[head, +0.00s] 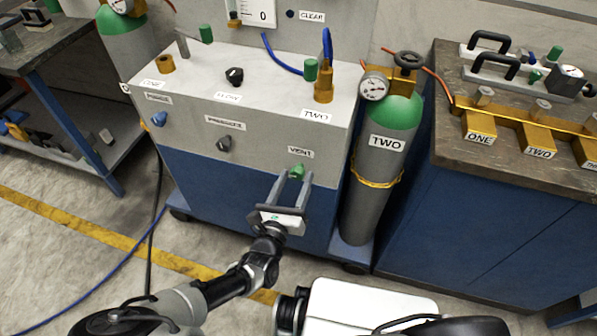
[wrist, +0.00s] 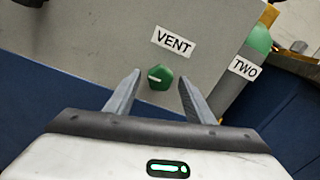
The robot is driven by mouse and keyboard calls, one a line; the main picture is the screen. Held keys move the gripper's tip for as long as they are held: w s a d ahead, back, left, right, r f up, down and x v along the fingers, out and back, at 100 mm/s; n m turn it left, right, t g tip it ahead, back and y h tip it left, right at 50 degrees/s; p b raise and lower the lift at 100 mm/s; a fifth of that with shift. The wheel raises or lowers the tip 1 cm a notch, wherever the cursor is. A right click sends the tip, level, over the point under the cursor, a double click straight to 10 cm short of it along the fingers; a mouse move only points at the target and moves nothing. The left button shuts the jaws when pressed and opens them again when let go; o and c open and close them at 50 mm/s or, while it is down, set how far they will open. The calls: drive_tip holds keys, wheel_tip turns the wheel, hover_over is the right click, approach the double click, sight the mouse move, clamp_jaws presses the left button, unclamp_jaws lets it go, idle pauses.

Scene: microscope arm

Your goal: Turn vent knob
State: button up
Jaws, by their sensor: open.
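The green vent knob (head: 297,171) sits on the front face of the grey cabinet panel, just below the VENT label (head: 300,152). In the wrist view the knob (wrist: 160,78) shows a white pointer line, and the VENT label (wrist: 173,41) is above it. My gripper (head: 294,177) is open, its fingers pointing at the panel. In the wrist view the knob appears between the two fingertips (wrist: 162,80), with a gap on each side. I cannot tell how far the tips are from the panel.
The cabinet front also has a blue knob (head: 159,119) and a dark pressure knob (head: 223,143). A green-topped cylinder marked TWO (head: 384,170) stands right of the cabinet. A blue workbench (head: 470,215) is farther right. A blue hose (head: 90,290) lies on the floor at left.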

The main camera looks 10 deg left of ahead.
drive_tip(key=shift+w, duration=0.15)
drive_tip(key=shift+c, duration=0.3)
drive_tip(key=c, duration=1)
